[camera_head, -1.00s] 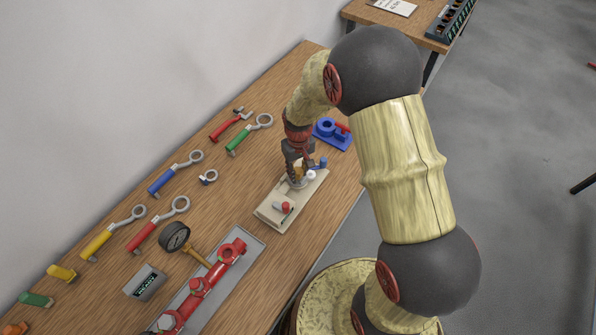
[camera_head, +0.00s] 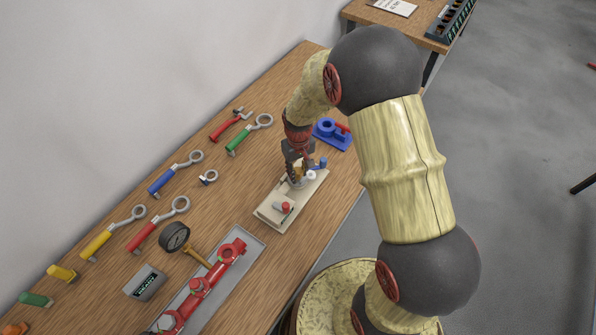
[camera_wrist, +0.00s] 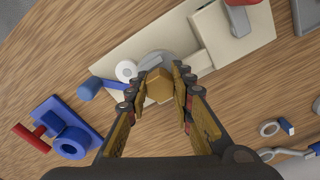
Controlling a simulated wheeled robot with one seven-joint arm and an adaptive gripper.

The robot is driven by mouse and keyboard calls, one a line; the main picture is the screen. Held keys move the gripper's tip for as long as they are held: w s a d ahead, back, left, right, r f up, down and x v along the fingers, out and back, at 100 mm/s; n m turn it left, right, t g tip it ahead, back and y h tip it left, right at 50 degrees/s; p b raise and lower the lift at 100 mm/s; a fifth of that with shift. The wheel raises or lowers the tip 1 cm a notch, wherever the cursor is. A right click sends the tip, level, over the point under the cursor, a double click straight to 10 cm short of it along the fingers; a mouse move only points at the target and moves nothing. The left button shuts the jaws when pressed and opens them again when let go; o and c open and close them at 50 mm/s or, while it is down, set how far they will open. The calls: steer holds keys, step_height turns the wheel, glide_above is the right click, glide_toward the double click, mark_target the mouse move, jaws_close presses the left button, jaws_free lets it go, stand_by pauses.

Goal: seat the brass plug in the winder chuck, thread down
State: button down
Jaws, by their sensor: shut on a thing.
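The brass plug (camera_wrist: 159,85) shows as a hexagonal brass head between the fingertips in the wrist view. My gripper (camera_wrist: 160,90) is shut on the plug, over one end of the pale winder base (camera_wrist: 120,65). The grey round chuck (camera_wrist: 155,59) shows just beyond the plug. The plug's thread is hidden below its head, and I cannot tell whether it is inside the chuck. In the head view my gripper (camera_head: 295,175) points down over the far end of the winder base (camera_head: 268,211).
A blue fixture with a red handle (camera_head: 332,132) stands behind the winder. Several wrenches (camera_head: 175,172) lie to the left. Bare wood lies between the wrenches and the winder.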

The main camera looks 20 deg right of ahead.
steer(key=shift+s+a+f, duration=0.1)
steer(key=shift+s+f, duration=0.25)
steer(key=shift+f, duration=0.1)
stand_by(1.1)
steer(key=shift+f, duration=0.3)
stand_by(2.1)
steer(key=shift+s, duration=0.2)
stand_by(0.8)
steer(key=c, duration=2)
jaws_free()
steer(key=o, duration=0.4)
steer(key=shift+w+f, duration=0.15)
steer(key=shift+w, duration=0.05)
steer(key=shift+o, duration=0.6)
steer(key=shift+w+r, duration=0.1)
steer(key=shift+r, duration=0.1)
